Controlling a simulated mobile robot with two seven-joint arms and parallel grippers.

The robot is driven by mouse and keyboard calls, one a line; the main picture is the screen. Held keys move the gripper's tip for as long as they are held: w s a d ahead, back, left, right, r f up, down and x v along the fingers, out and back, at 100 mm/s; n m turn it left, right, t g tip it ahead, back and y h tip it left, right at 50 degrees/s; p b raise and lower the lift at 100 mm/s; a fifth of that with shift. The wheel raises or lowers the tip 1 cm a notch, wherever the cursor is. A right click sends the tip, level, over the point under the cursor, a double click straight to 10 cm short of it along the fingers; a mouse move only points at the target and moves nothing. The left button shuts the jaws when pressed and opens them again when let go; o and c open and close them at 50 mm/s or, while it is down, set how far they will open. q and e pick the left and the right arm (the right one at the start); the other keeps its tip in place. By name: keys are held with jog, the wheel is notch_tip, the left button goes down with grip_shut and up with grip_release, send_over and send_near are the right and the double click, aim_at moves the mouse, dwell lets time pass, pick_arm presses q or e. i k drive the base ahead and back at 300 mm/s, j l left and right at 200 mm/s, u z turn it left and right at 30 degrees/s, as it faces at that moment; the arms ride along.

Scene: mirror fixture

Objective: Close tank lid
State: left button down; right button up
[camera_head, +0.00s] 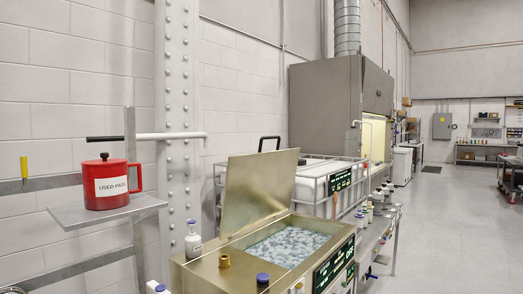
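The tank (208,272) is a brassy metal box at the bottom centre of the head view. Its lid (258,192) stands open, raised steeply along the tank's left-back side. Mottled blue-white contents (288,246) show in the opening. A black loop handle (269,139) shows just above the lid's top edge; I cannot tell if it belongs to the lid. Neither of my grippers shows in this view.
A white bottle with a blue cap (193,240) and a brass knob (224,261) are on the tank's left top. A red "USED PADS" pot (112,184) sits on a grey shelf (75,216) at left. Open floor (450,230) lies at right.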

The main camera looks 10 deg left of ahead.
aim_at(259, 187)
jog(key=i+l, duration=0.25)
jog(key=l, duration=0.2)
jog(key=i+l, duration=0.25)
jog(key=l, duration=0.2)
jog(key=i+l, duration=0.3)
jog(key=l, duration=0.15)
jog(key=i+l, duration=0.25)
jog(key=l, duration=0.2)
